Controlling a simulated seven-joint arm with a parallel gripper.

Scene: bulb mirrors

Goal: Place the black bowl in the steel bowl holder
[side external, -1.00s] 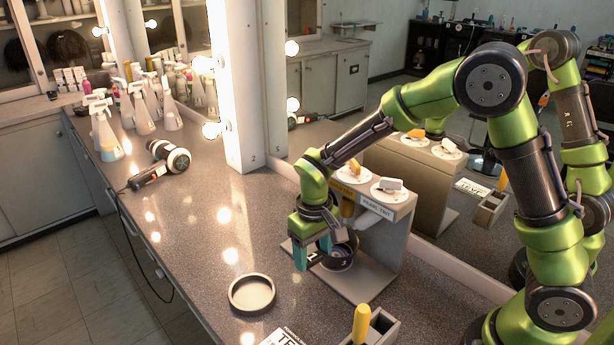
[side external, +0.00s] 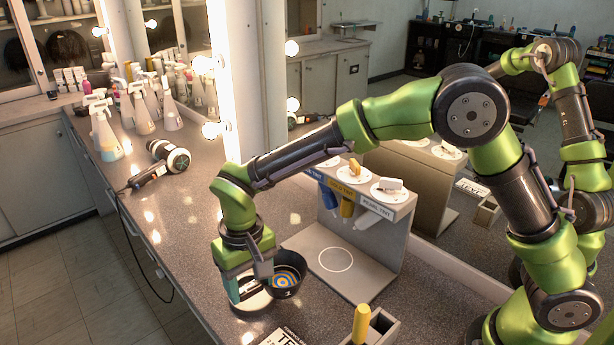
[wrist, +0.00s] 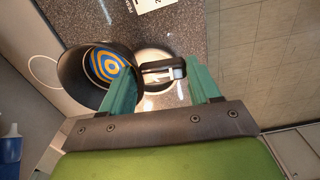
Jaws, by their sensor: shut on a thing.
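The black bowl (side external: 289,290) hangs tilted from my gripper (side external: 250,284), its inside showing blue and orange rings. In the wrist view my gripper (wrist: 164,84) is shut on the bowl's handle, and the black bowl (wrist: 72,82) is to the left of the fingers. The steel bowl holder (side external: 245,308) is a shallow round ring on the counter, directly below my gripper and partly hidden by it and the bowl. In the wrist view the holder (wrist: 152,54) shows behind the handle. The bowl appears above the holder and off to its right; the exact gap cannot be told.
A grey tint stand (side external: 380,245) with several dispensers and a white circle (side external: 335,259) on its base is at right. A yellow-handled tool (side external: 361,324) stands in a grey box in front. A hair dryer (side external: 160,165) and spray bottles (side external: 105,130) are farther back. A mirror runs behind.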

